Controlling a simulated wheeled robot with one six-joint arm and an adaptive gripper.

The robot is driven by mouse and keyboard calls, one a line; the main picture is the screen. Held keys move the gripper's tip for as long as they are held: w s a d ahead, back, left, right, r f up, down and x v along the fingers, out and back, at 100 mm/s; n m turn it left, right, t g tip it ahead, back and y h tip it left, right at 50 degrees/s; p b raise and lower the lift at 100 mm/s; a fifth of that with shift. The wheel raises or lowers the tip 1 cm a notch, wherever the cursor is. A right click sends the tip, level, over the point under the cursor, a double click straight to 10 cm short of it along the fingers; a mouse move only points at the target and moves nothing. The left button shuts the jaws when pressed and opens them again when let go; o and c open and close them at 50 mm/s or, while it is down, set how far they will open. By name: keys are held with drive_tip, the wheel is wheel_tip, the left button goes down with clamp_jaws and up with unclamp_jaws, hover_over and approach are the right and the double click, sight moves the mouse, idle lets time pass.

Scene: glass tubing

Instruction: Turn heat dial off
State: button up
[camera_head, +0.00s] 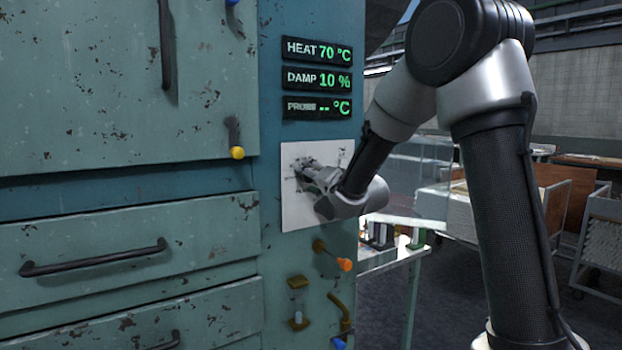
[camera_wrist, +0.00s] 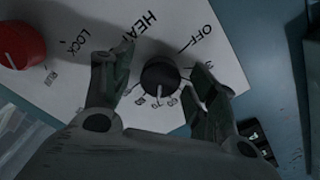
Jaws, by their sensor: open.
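The black heat dial (camera_wrist: 161,78) sits on a white panel (camera_wrist: 75,85) marked HEAT and OFF in the wrist view. Its pale pointer line faces the lower side of the picture, away from the OFF mark at the upper right. My gripper (camera_wrist: 160,80) is open, with one finger on each side of the dial; I cannot tell whether either finger touches it. In the head view, my gripper (camera_head: 304,174) is at the white panel (camera_head: 292,212), and the dial is hidden behind it. The display (camera_head: 318,50) reads HEAT 70 °C.
A red knob (camera_wrist: 20,45) beside the word LOCK is left of the dial in the wrist view. Below the panel, an orange-tipped lever (camera_head: 344,264) and a brass fitting (camera_head: 298,318) stick out. A yellow-tipped handle (camera_head: 237,153) is to the left.

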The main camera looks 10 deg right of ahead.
drive_tip(key=c, duration=1)
drive_tip(key=shift+c, duration=0.2)
drive_tip(key=shift+n, duration=0.3)
drive_tip(key=shift+f+n, duration=0.1)
drive_tip(key=shift+n, duration=13.5)
